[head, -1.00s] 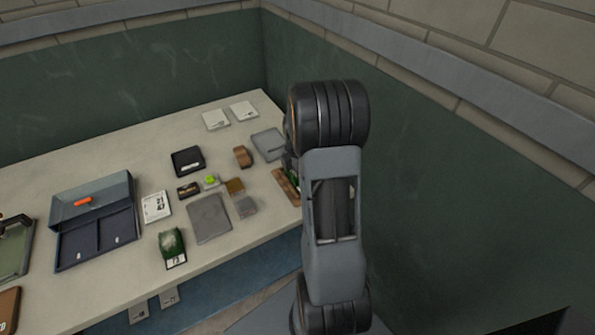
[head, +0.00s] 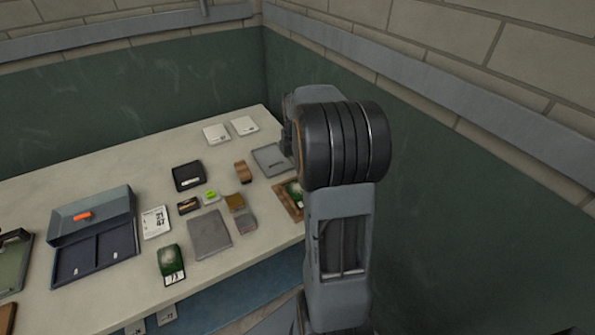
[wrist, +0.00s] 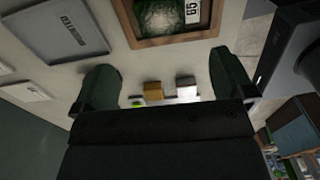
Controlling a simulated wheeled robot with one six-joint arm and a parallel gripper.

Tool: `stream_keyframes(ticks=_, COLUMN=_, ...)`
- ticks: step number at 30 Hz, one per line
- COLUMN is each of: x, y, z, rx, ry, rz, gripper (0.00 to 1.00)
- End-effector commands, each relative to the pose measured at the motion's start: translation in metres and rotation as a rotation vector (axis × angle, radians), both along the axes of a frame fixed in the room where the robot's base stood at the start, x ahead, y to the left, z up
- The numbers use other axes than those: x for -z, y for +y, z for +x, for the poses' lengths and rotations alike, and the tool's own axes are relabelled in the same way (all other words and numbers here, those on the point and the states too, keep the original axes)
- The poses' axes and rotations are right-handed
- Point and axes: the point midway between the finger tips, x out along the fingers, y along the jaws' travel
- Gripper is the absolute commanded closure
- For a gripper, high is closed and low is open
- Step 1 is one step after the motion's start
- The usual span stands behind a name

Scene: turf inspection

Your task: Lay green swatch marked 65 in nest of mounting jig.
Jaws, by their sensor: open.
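The green swatch marked 65 (wrist: 160,16) lies inside the wooden frame of the mounting jig (wrist: 190,37), at the top of the wrist view. In the head view my arm hides the gripper.
A grey tray (wrist: 62,28) with lettering lies beside the jig. Another green swatch (head: 171,262) lies near the table's front edge. A dark divided case (head: 93,250), a flat grey plate (head: 209,235) and small blocks stand further left. A wall is close on the right.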

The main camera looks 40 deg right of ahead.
Motion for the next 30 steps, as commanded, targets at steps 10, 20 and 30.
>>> stream_keyframes(ticks=10, x=-0.037, y=0.062, z=-0.016, rx=0.297, ry=-0.074, rz=-0.017, gripper=0.0)
stream_keyframes(ticks=20, x=-0.051, y=0.17, z=-0.081, rx=1.004, ry=-0.231, rz=0.096, gripper=0.0)
stream_keyframes(ticks=30, x=-0.041, y=0.207, z=-0.121, rx=1.381, ry=-0.265, rz=0.228, gripper=0.0)
